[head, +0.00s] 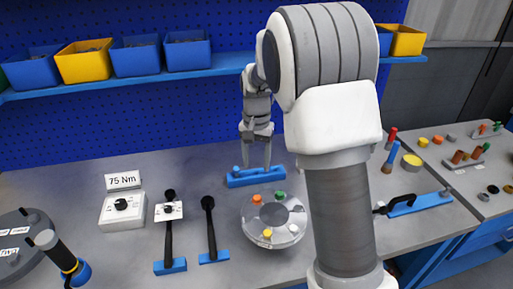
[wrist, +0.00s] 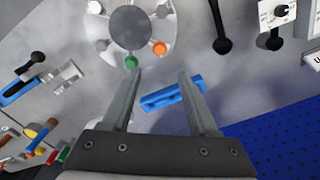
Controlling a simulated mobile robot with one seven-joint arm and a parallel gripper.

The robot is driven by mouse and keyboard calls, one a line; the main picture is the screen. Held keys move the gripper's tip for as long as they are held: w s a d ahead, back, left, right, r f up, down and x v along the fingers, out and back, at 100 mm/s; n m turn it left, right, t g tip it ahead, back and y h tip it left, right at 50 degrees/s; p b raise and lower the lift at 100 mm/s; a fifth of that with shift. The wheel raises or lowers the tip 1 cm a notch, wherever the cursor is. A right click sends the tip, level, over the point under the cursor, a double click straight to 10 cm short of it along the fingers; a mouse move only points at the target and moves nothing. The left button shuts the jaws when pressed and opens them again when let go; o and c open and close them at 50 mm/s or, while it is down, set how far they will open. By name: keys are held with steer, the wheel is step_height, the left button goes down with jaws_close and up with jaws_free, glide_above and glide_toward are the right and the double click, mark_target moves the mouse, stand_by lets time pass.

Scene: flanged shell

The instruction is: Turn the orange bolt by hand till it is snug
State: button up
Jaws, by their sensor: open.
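The orange bolt (head: 257,198) sits on the far-left side of the round grey flanged shell (head: 250,222), beside a green bolt (head: 279,195). In the wrist view the orange bolt (wrist: 159,48) shows on the shell's rim, just beyond my fingertips, and the green bolt (wrist: 131,62) lies near the left fingertip. My gripper (head: 257,167) is open and empty, pointing down behind the shell, apart from the bolt. The wrist view shows its two fingers (wrist: 160,75) spread wide. How deep the orange bolt sits cannot be told.
A small blue holder (head: 242,181) lies behind the shell, near my fingertips in the picture. Black-handled tools (head: 209,225) stand to the left, with a dial box (head: 121,208) labelled 75 Nm. A yellow bolt (head: 267,233) is at the shell's front.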

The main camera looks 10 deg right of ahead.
step_height(320, 180, up, 4)
steer(key=shift+r, duration=0.25)
steer(key=s+r+n+t, duration=0.2)
steer(key=s+r, duration=0.4)
steer(key=s, duration=0.4)
steer(key=s+r+n+t, duration=0.2)
steer(key=s+r, duration=0.3)
steer(key=s, duration=0.4)
steer(key=s+f+n+t, duration=0.1)
steer(key=s+n, duration=0.1)
steer(key=s, duration=0.6)
steer(key=shift+s+f+t, duration=0.2)
steer(key=shift+f+t, duration=0.1)
steer(key=shift+f, duration=0.1)
steer(key=shift+d, duration=0.1)
